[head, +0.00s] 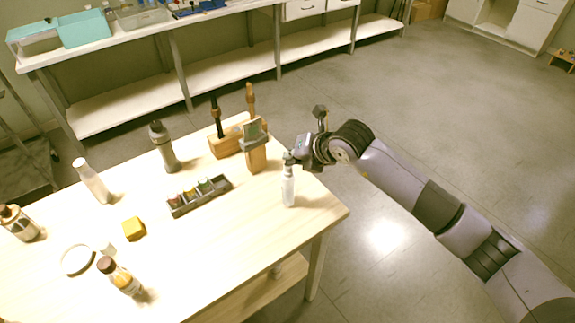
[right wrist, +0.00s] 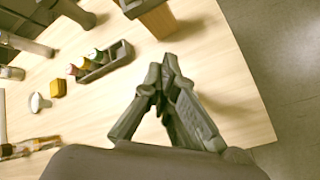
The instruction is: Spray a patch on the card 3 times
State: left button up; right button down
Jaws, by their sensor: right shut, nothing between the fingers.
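A spray bottle (head: 289,188) with a clear whitish body and a grey-green head stands upright near the table's right edge in the head view. My right gripper (head: 299,153) is at the bottle's head; I cannot tell if they touch. In the right wrist view the fingers of this gripper (right wrist: 166,73) are closed together above the tabletop, with nothing visible between them. I cannot make out the spray bottle in that view. No card can be clearly identified in either view. My left gripper is not in view.
Close to the gripper stand a wooden block with a grey top (head: 256,153) and a wooden holder (head: 225,146) with upright tools. A grey tray (head: 200,196) of small jars, a yellow block (head: 133,229), a white ring (head: 78,260) and several bottles occupy the table. Its front right is clear.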

jog(key=shift+s+d+f, duration=0.1)
jog(key=shift+s+f, duration=0.05)
jog(key=shift+f, duration=0.3)
jog(key=shift+r, duration=0.35)
jog(key=shift+r+p, duration=1.5)
jog(key=shift+r, duration=1.7)
jog(key=shift+w, duration=0.2)
